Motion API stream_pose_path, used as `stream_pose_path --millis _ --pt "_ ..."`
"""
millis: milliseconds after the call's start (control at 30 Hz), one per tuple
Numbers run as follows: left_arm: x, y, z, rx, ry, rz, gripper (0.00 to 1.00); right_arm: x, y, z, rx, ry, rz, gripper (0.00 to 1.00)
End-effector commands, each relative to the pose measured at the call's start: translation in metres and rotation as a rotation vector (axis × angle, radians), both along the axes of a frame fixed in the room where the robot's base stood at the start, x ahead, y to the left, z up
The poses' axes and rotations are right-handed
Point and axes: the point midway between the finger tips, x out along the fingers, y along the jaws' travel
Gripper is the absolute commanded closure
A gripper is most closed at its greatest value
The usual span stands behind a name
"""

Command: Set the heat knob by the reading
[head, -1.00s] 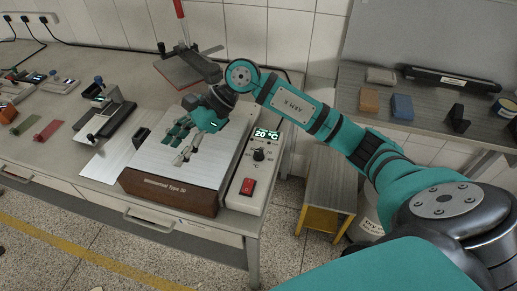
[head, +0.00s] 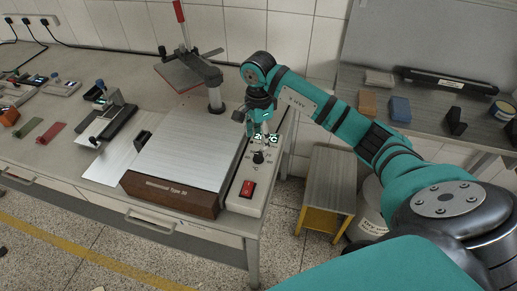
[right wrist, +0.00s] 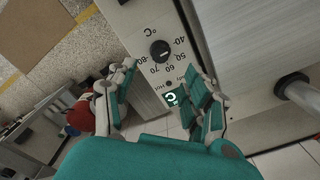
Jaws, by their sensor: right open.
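The heat knob (head: 258,157) is a black dial on the pale control panel (head: 245,208) at the right side of the hot plate (head: 188,152). In the right wrist view the knob (right wrist: 160,50) shows a white pointer and a °C scale with marks such as 40, 50, 60, 70 and 80. A lit display (head: 272,138) above it is partly covered by my right gripper (head: 264,133); its reading is not clear now. My right gripper is open and empty above the display, and the knob lies ahead between its fingers (right wrist: 161,92). My left gripper is out of view.
A red switch (head: 247,189) sits below the knob. A yellow-legged stool (head: 330,190) and a shelf with blocks (head: 400,108) are to the right. The plate top is bare.

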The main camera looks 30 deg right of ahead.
Motion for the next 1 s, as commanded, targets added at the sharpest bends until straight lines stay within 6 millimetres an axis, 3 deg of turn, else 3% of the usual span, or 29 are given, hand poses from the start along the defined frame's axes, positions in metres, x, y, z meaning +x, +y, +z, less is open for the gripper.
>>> stream_pose_path --millis 200,400,800,1000 --pt "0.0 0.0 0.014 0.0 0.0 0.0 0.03 -0.001 0.002 -0.043 0.003 0.005 0.0 0.49" --pt "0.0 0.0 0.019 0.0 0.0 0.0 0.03 0.0 0.001 -0.067 0.003 0.001 0.0 0.49" --pt "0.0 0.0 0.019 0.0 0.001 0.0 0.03 0.0 0.001 -0.075 0.001 -0.001 0.001 0.49" --pt "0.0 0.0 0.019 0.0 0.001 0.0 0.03 0.0 0.001 -0.075 0.001 -0.001 0.001 0.75"
